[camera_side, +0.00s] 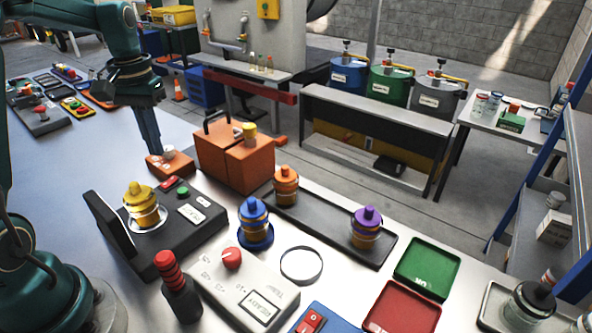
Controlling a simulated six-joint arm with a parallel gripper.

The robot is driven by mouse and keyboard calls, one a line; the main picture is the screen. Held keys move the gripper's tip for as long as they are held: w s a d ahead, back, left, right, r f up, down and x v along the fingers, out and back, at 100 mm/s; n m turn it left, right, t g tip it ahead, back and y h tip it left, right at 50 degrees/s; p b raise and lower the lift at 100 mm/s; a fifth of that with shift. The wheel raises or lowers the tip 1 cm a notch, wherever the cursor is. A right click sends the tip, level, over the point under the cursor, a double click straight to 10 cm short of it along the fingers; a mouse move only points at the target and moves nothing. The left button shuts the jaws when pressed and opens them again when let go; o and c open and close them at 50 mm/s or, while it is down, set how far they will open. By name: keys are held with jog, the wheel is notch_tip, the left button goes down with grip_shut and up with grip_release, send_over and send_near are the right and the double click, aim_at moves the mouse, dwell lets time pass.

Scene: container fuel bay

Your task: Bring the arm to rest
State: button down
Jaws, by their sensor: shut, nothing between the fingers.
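My gripper (151,146) hangs fingers-down at the upper left, at the end of my teal arm. Its fingers are together with nothing between them. The fingertips are close to the left side of a small orange block with pale round pieces on top (170,165); I cannot tell whether they touch it. My arm is bent, with its upper links along the left edge of the picture.
A yellow-capped canister (141,205) stands on a black device. Blue (254,217), orange (286,184) and purple (367,226) canisters stand nearby. An orange box (255,164) is right of my gripper. Green (427,266) and red (402,308) trays lie front right. Bare table is left of my gripper.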

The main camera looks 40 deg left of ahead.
jog(key=d+r+m+t, duration=0.2)
jog(key=d+r, duration=0.3)
jog(key=d, duration=0.1)
jog(key=s+d+f+m+t, duration=0.1)
jog(key=s+d+m+t, duration=0.2)
jog(key=s+d, duration=0.7)
jog(key=shift+s+d+m+t, duration=0.3)
jog(key=shift+d+m, duration=0.1)
jog(key=shift+d, duration=0.55)
